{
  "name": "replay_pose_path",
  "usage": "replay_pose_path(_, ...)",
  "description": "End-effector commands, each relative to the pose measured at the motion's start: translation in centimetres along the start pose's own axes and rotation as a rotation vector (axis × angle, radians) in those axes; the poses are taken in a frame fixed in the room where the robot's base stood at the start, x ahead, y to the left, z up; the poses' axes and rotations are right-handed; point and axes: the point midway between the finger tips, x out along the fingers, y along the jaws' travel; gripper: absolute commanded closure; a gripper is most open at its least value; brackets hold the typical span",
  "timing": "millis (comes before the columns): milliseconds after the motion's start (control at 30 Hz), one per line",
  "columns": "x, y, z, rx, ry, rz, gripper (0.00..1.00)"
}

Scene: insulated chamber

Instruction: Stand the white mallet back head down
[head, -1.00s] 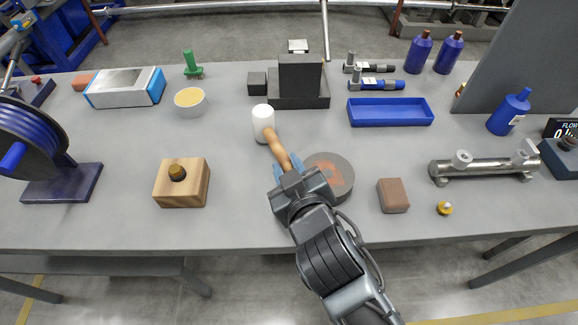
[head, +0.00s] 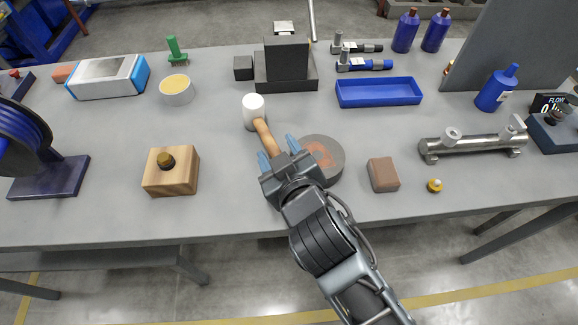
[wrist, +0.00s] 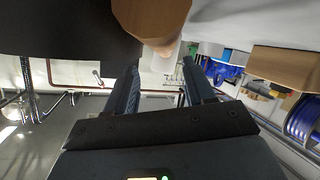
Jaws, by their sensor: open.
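The white mallet has a white cylindrical head (head: 253,108) and a tan wooden handle (head: 264,135). It lies on the grey table, left of a round grey disc, with the handle slanting toward my gripper. My gripper (head: 280,153) is open, its blue-tipped fingers spread at the near end of the handle, one to each side. In the wrist view, the handle's end (wrist: 150,15) looms large at the top, beyond and above the open fingers (wrist: 160,65). Nothing is clamped between the fingers. Whether they touch the handle, I cannot tell.
The disc (head: 329,160) with a reddish patch is close on the right of my gripper. A wooden block (head: 183,182) with a dark knob stands left, a brown block (head: 384,175) right. A dark stand (head: 287,82) is behind the mallet. Table between block and mallet is clear.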

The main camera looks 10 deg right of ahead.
Motion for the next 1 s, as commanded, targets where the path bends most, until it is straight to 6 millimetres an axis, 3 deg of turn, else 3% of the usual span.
replay_pose_path(400, -8.0, 0.1, 0.0, -0.001, -0.001, 0.0, 0.46)
replay_pose_path(600, -10.9, 0.0, -0.1, -0.001, -0.001, 0.0, 0.46)
replay_pose_path(1000, -12.1, 0.1, -0.2, 0.0, 0.0, 0.001, 0.46)
